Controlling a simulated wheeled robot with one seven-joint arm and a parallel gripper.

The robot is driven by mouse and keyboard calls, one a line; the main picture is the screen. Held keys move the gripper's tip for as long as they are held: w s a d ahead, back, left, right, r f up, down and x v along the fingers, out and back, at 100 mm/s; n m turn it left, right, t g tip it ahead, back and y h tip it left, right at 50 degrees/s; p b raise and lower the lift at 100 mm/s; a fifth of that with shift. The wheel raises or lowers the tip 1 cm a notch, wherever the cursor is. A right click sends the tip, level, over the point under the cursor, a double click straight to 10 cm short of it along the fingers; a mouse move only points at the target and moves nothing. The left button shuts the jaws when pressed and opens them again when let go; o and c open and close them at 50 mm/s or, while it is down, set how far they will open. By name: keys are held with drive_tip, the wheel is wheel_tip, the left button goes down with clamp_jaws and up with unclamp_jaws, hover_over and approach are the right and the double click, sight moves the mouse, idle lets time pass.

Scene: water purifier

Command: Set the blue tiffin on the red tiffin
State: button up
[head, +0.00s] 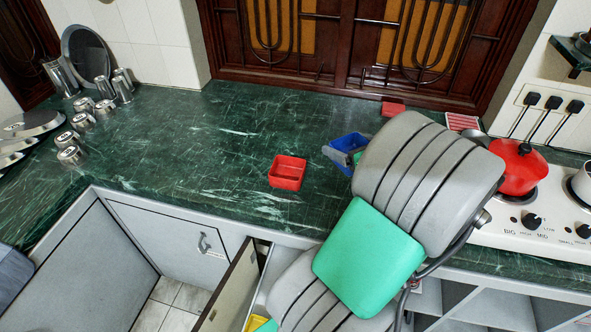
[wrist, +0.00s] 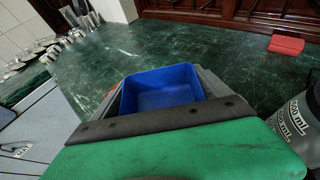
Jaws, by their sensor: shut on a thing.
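The red tiffin (head: 287,172), an open square box, sits upright on the green counter near its front edge. The blue tiffin (head: 349,143), an open box, is to its right and a little farther back, partly hidden by my arm. My gripper (head: 340,157) is shut on the blue tiffin. In the wrist view the blue tiffin (wrist: 160,88) sits between the two grey fingers, open side up. I cannot tell how far it is above the counter. A sliver of red shows beside the left finger in the wrist view; the red tiffin is mostly hidden there.
A flat red piece (head: 393,108) lies at the back by the window. A red pot (head: 519,165) stands on the stove (head: 545,215) at right. Metal cups (head: 82,120) and plates fill the left end. A drawer (head: 232,290) is open below. The counter's left middle is clear.

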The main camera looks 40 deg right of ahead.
drive_tip(key=w+d+f, duration=0.1)
drive_tip(key=w+f, duration=0.2)
drive_tip(key=w, duration=0.1)
drive_tip(key=w+d+f, duration=0.1)
drive_tip(key=w+f, duration=0.2)
drive_tip(key=w, duration=0.1)
drive_tip(key=w+d+f, duration=0.1)
drive_tip(key=w+f, duration=0.2)
drive_tip(key=w, duration=0.1)
drive_tip(key=shift+w+d+f, duration=0.15)
drive_tip(key=shift+w+d, duration=0.2)
drive_tip(key=shift+d, duration=0.05)
drive_tip(key=shift+w+d+f, duration=0.1)
drive_tip(key=shift+w+f, duration=0.05)
drive_tip(key=shift+f, duration=0.75)
drive_tip(key=shift+w+f, duration=0.1)
drive_tip(key=shift+f, duration=0.8)
drive_tip(key=shift+f, duration=0.2)
drive_tip(key=o, duration=1.3)
drive_tip(key=shift+c, duration=0.2)
drive_tip(key=shift+r, duration=0.15)
